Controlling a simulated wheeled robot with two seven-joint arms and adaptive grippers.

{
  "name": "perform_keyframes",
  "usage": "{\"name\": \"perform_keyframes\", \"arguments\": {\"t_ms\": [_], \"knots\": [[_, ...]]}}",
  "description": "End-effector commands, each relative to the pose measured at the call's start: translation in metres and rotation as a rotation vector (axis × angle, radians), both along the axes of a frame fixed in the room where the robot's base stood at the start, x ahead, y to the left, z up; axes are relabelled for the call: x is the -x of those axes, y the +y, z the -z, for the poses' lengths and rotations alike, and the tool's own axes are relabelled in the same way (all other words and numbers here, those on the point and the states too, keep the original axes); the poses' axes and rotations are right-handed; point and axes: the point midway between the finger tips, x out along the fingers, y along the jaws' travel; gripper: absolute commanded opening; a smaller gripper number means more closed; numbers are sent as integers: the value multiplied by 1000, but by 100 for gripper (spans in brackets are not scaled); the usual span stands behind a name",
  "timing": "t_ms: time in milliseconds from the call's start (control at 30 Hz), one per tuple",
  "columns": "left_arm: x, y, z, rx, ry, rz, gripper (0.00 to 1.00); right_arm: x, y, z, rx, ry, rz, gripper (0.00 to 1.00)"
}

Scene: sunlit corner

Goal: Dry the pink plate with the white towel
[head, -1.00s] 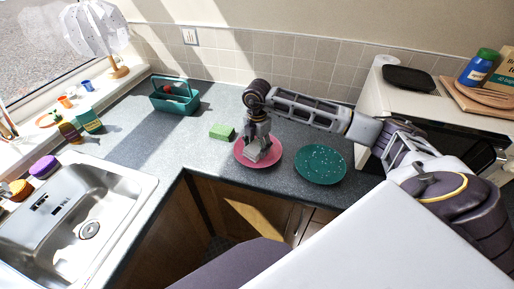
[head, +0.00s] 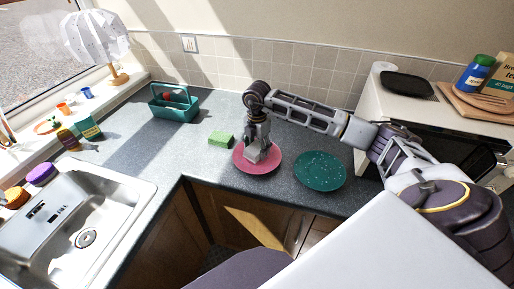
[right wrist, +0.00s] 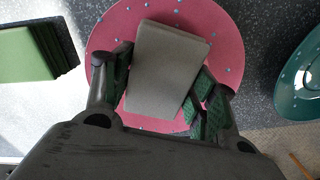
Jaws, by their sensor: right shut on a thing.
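The pink plate (head: 270,167) lies flat on the dark counter, right of the green sponge; pale dots on it show in the right wrist view (right wrist: 218,30). The white towel (right wrist: 165,68) is a folded block, looking grey in the right wrist view, and it is over the plate. My right gripper (head: 259,152) points down above the plate and is shut on the towel, one finger on each side. Whether the towel touches the plate is hard to tell. The gripper hides part of the towel and the near part of the plate. My left gripper is not in view.
A teal speckled plate (head: 320,171) lies just right of the pink plate. A green sponge (head: 221,139) lies to the left. A teal caddy (head: 174,107) stands at the back left. The sink (head: 62,222) is at the left. The counter between caddy and sink is clear.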

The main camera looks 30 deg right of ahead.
Motion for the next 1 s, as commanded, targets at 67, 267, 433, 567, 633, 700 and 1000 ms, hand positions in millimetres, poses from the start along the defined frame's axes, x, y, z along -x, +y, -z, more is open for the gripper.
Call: {"name": "perform_keyframes", "arguments": {"t_ms": [67, 267, 433, 567, 633, 700, 1000], "knots": [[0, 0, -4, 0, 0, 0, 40, 0, -1, -6, 1, -1, 1, 38], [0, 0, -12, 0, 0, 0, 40, 0, -1, -18, 1, -1, 1, 38], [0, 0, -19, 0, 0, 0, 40, 0, 0, -29, 1, -1, 1, 38], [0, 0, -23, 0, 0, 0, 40, 0, 0, -37, 1, -1, 0, 38], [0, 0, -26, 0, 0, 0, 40, 0, 0, -41, 0, -1, 0, 38], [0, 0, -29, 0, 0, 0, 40, 0, 0, -45, -1, -2, 0, 38], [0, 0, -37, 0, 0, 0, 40, 0, 0, -59, 0, -1, 0, 38]]}}
